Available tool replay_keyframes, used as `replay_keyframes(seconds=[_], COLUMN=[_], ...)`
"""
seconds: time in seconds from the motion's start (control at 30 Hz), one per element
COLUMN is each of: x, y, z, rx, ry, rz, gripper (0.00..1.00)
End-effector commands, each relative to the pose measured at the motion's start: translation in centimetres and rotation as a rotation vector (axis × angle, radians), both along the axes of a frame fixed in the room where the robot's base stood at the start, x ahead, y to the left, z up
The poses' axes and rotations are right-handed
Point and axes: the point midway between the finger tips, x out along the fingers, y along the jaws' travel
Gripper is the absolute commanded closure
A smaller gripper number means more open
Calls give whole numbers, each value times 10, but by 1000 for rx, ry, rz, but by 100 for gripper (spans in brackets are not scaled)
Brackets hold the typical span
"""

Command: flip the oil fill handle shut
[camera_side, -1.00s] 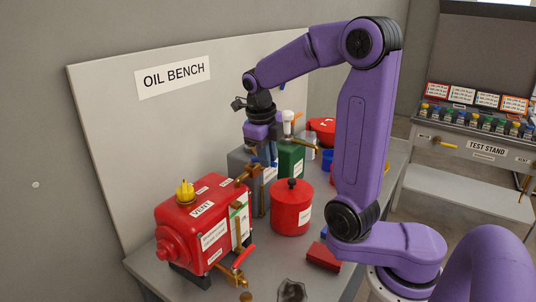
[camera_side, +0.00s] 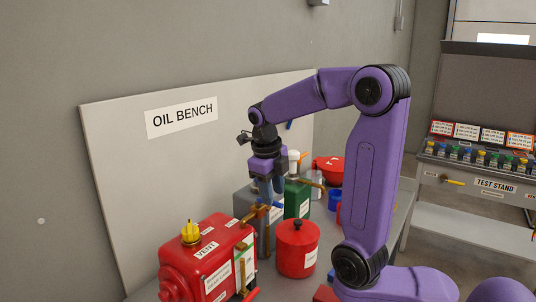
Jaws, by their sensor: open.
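My gripper (camera_side: 271,192) points down, open, above the brass valve fittings (camera_side: 262,208) between the red tank (camera_side: 212,258) and the grey can (camera_side: 245,203). A small blue handle (camera_side: 277,204) shows just below the fingertips; I cannot tell whether they touch. An orange handle (camera_side: 303,156) stands behind, near a white cap. A red lever (camera_side: 252,295) sits low on the tank's front, cut by the bottom edge. Labels near these handles are too small to read, so I cannot tell which is the oil fill handle.
A red lidded pot (camera_side: 298,250) stands close right of the valve. A green can (camera_side: 297,200) and a red funnel-like vessel (camera_side: 329,168) stand behind. The tank carries a yellow vent knob (camera_side: 190,232). The backboard (camera_side: 130,150) rises behind the bench.

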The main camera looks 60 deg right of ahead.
Motion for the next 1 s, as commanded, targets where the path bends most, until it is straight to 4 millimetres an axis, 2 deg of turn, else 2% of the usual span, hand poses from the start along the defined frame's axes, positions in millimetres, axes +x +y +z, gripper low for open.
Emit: replay_keyframes(seconds=[0.3,0.6,0.8,1.0], x=[1,1,1,0], y=[13,24,28,30], z=[65,117,140,151], rx=[-1,-1,-1,0], ry=[-7,-5,-3,-1], rz=[1,2,2,0], gripper=[59,59,59,59])
